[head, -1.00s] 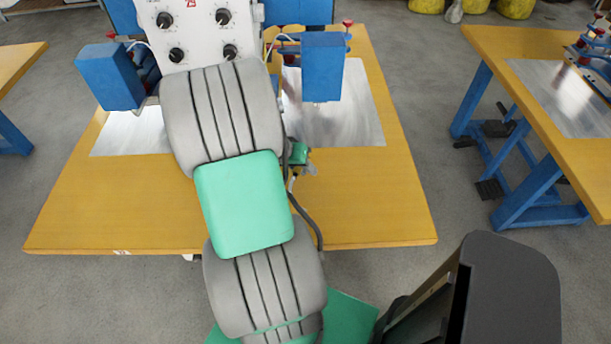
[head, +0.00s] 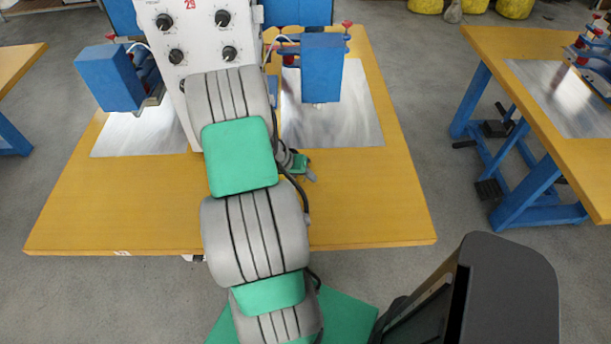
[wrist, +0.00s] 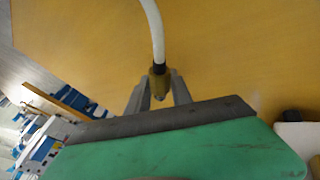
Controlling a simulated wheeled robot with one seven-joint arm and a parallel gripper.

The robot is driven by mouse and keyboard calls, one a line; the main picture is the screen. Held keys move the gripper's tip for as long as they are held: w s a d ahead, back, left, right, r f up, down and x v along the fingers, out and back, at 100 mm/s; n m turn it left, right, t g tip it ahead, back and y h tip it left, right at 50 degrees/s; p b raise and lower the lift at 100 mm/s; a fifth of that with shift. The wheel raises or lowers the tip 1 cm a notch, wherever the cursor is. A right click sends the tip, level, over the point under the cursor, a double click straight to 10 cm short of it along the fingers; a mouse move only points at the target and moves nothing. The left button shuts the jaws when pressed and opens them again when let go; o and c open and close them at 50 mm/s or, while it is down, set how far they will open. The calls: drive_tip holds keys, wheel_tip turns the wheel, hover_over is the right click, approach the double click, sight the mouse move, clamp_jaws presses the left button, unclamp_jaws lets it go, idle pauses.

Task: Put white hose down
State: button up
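The white hose (wrist: 155,30) shows in the wrist view, running down from the top edge to a black sleeve and a brass-coloured end fitting (wrist: 159,82). My gripper (wrist: 160,74) has its two grey fingers on either side of this fitting, close against it, so it looks shut on the hose end. Yellow-orange table surface lies behind the hose; whether the hose touches it I cannot tell.
The yellow-orange table (head: 370,210) carries a welding machine with a white control panel (head: 198,50), blue heads (head: 322,68) and metal plates (head: 350,115). The table's front right is clear. Another table (head: 530,52) stands to the right across grey floor.

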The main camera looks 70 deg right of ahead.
drive_tip(key=shift+o, duration=1.4)
